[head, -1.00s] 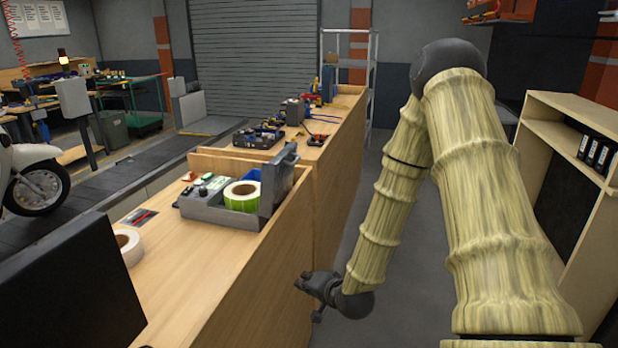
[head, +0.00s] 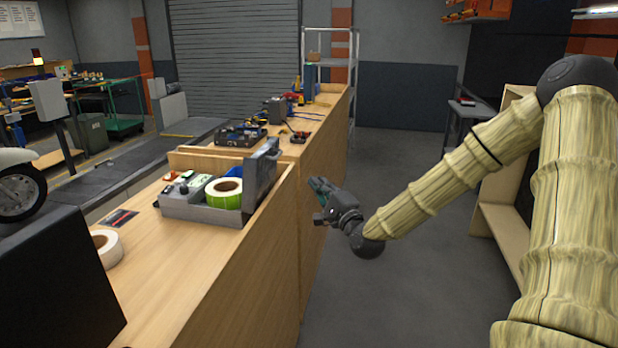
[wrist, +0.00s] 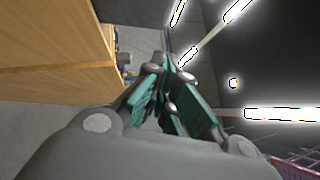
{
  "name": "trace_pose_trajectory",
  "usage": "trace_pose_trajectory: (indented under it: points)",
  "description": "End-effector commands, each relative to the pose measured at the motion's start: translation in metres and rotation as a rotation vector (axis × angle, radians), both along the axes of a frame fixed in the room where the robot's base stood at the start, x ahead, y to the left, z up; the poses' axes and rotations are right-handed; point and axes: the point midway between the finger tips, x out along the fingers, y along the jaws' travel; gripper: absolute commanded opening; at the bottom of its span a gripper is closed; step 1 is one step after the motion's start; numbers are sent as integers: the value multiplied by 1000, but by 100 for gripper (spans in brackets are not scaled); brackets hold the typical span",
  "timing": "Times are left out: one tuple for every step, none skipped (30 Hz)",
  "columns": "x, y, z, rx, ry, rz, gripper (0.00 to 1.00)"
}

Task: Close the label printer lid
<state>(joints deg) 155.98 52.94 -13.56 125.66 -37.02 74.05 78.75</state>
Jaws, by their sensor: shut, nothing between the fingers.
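The label printer (head: 190,207) is a grey open box on the wooden counter, with a roll of green labels (head: 224,193) inside it. Its grey lid (head: 261,178) stands upright on the right side of the box, so the printer is open. My gripper (head: 318,187) is to the right of the lid, past the counter's edge and apart from it. In the wrist view the teal-padded fingers (wrist: 168,88) are close together with nothing between them. The printer and lid do not show in the wrist view.
The wooden counter (head: 200,275) has a tall side panel between the printer and my gripper. A white tape roll (head: 105,248) and a dark monitor (head: 55,285) stand nearer. Tools lie farther along the counter. The floor (head: 400,270) right of the counter is clear.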

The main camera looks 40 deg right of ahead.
Motion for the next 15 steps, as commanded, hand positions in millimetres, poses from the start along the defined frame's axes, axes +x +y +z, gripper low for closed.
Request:
trace_pose_trajectory:
  points:
    - [5,0,2,-1,1,1,0]
    - [8,-1,3,-1,1,1,0]
    - [13,-1,4,-2,1,1,0]
    - [16,-2,4,-1,2,1,0]
    - [20,-2,6,-1,2,1,0]
    - [25,-3,7,-2,1,1,0]
    - [29,-3,8,-3,2,1,0]
    - [32,-4,8,-3,2,1,0]
    - [37,-4,10,-3,2,1,0]
    - [41,-4,11,-3,1,0,0]
    - [44,-5,11,-4,2,0,0]
    - [49,-6,13,-3,2,1,0]
    - [53,-6,14,-3,2,1,0]
    - [57,-7,15,-3,2,1,0]
    - [61,-7,15,-3,3,1,0]
